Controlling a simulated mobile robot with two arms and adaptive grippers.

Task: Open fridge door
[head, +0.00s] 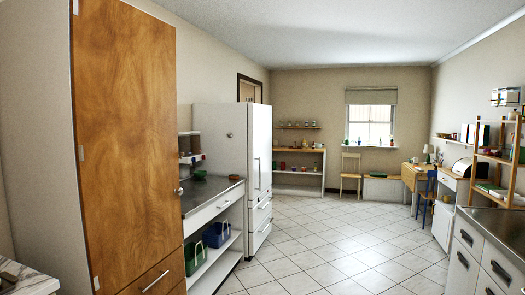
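The white fridge (222,150) stands against the left wall, beyond a low counter. Its front faces right and shows at a steep angle. The tall upper door (258,152) appears closed, with a long vertical handle on it. Lower drawers (259,222) with handles sit beneath the door and also look closed. The fridge is some way ahead of me. Neither of my grippers shows in the head view.
A tall wooden cabinet (125,130) stands close on the left. A counter (212,195) with open shelves holding blue and green baskets (216,234) sits before the fridge. Drawers (478,250) line the right. The tiled floor (335,245) between is clear. A chair (351,171) stands far back.

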